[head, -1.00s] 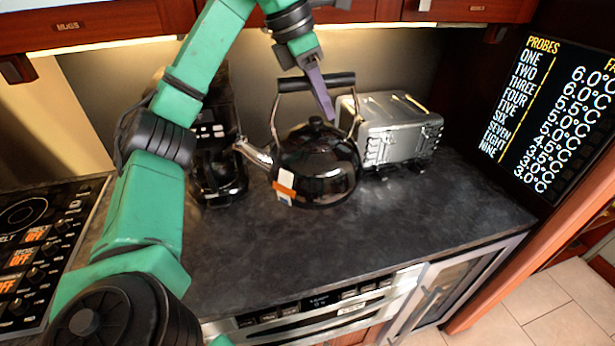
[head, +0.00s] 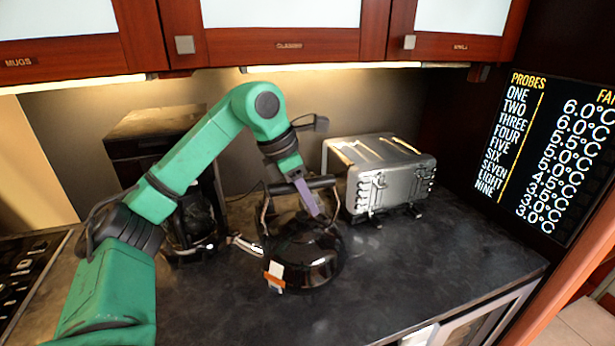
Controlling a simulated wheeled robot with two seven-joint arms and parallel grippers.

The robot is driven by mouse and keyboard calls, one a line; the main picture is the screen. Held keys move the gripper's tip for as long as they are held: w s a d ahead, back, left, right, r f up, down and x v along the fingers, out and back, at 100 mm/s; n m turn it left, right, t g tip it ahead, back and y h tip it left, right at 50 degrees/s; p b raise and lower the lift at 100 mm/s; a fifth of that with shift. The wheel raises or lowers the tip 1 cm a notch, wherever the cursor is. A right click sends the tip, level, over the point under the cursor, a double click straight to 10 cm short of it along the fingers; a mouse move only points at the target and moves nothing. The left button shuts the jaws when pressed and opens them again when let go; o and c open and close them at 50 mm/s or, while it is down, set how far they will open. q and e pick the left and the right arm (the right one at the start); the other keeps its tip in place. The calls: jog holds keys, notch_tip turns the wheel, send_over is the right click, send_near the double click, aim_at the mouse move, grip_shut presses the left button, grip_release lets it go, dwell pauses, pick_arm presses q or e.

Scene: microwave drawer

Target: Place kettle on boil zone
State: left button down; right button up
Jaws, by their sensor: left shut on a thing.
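A glossy black kettle (head: 312,262) with a silver spout pointing left and an orange-and-white tag stands in the middle of the dark counter. Whether its base touches the counter is hard to tell. My left gripper (head: 308,198) reaches over it from the left, its purple fingers shut on the kettle's dark handle (head: 322,182). The fingers hide part of the handle and lid. The black hob (head: 22,268) is cut off at the left edge, and no zone label is readable. My right gripper is not in view.
A silver toaster (head: 385,178) stands behind the kettle to the right. A dark coffee machine (head: 150,135) stands behind my left arm. Red-brown cupboards (head: 285,45) hang above. The counter (head: 430,265) is clear at the front right.

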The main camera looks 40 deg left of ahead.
aim_at(307, 214)
pick_arm(q)
notch_tip(307, 214, down, 4)
jog(key=shift+s+d+f, duration=0.1)
jog(key=shift+d, duration=0.05)
jog(key=shift+f, duration=0.35)
jog(key=c, duration=0.7)
grip_release()
jog(key=shift+f, duration=0.15)
jog(key=shift+c, duration=0.2)
jog(key=shift+o, duration=0.6)
jog(key=shift+d, duration=0.1)
